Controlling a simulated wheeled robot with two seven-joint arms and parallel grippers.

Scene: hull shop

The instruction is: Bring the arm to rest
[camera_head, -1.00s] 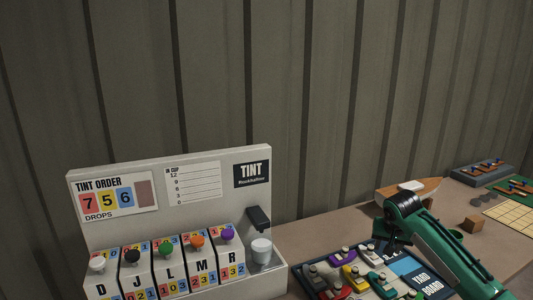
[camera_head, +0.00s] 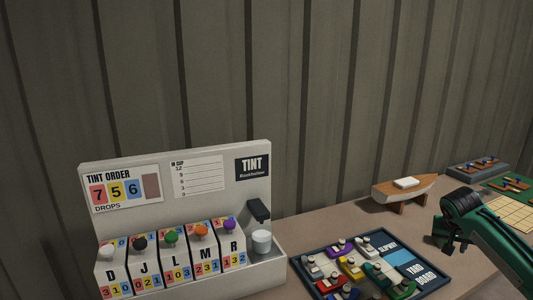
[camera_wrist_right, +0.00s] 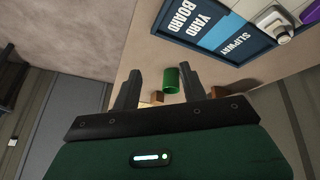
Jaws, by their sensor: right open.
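My right arm is green and comes in from the right in the head view. Its dark gripper (camera_head: 450,236) hangs above the bench, to the right of the yard board (camera_head: 428,270). In the right wrist view the two fingers of the gripper (camera_wrist_right: 160,88) stand apart with nothing held between them. A green cylinder (camera_wrist_right: 172,80) and a small wooden block (camera_wrist_right: 157,97) show beyond the fingers, apart from them. My left gripper is not in either view.
A tint dispenser (camera_head: 262,180) with several lettered bins and a cup (camera_head: 262,242) stands left. The yard board holds several toy boats. A wooden boat model (camera_head: 404,193) stands behind; a grey rack (camera_head: 478,168) and yellow grid (camera_head: 512,212) lie far right. A ribbed wall closes the back.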

